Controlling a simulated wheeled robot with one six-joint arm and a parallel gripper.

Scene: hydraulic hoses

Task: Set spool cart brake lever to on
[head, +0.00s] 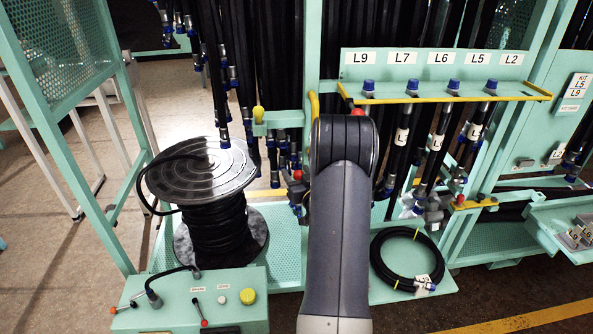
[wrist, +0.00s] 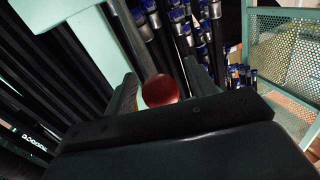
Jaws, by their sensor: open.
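In the wrist view my gripper (wrist: 162,76) is open, with one finger on each side of a round red knob (wrist: 161,90). A grey bar runs up and left from behind the knob. I cannot tell whether the fingers touch it. The spool cart carries a wound black hose (head: 218,225) under a ridged disc. Which lever is the brake I cannot tell.
A green control box (head: 150,318) at the lower left has small red-tipped levers and a yellow button (head: 247,296). Hanging hoses (head: 402,135) fill the labelled rack at right. A coiled hose (head: 405,259) lies on the green base. Floor is clear at lower right.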

